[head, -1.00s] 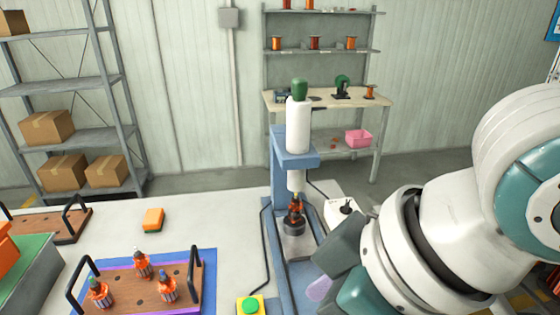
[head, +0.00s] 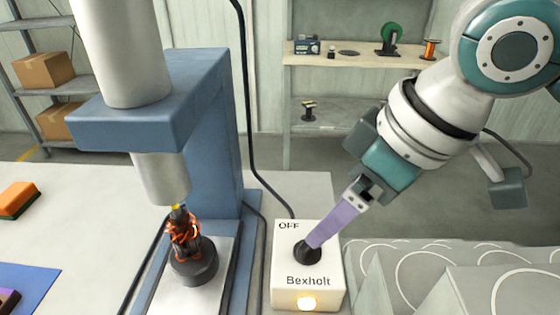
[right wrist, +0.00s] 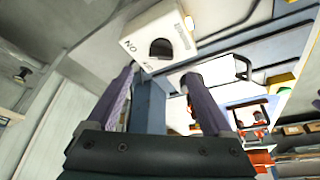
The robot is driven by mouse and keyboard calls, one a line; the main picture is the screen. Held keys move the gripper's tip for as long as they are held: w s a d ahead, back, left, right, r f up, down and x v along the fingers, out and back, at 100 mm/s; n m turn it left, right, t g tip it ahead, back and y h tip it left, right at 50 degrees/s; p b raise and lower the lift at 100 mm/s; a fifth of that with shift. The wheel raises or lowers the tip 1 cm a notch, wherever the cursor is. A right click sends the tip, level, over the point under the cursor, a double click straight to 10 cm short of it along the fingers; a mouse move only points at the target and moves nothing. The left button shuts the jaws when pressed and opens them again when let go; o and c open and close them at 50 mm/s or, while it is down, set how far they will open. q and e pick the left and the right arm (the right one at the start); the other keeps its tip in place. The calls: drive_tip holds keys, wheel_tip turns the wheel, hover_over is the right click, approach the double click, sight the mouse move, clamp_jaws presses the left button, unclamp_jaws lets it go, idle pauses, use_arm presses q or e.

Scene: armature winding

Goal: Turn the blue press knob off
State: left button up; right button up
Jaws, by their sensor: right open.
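The control box (head: 283,262) of the blue press is white, marked "OFF" and "Bexholt", with a lit warm-yellow lamp (head: 308,303) on its front. Its black knob (head: 305,254) is on top, partly hidden by a purple finger of my right gripper (head: 313,240). The right wrist view shows the purple fingers spread apart, empty, with the box (right wrist: 182,39) and knob (right wrist: 160,48) just beyond the tips (right wrist: 158,75). Contact with the knob cannot be told. The blue press (head: 210,130) stands left of the box, its ram over an orange-wound armature (head: 184,235). My left gripper is not in view.
A black cable (head: 250,150) runs down to the back of the box. Pale angular panels with ring outlines (head: 435,275) lie right of the box. An orange and green sponge (head: 18,198) is at the far left. Shelves (head: 350,59) stand behind.

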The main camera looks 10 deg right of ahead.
sight(313, 255)
drive_tip(key=b+x, duration=0.1)
drive_tip(key=x, duration=0.5)
drive_tip(key=shift+a+f, duration=0.25)
drive_tip(key=shift+w+a+f+b, duration=0.1)
drive_tip(key=shift+w+f+b, duration=0.15)
drive_tip(key=shift+f+b, duration=0.25)
drive_tip(key=shift+f, duration=0.1)
drive_tip(key=c, duration=0.4)
clamp_jaws()
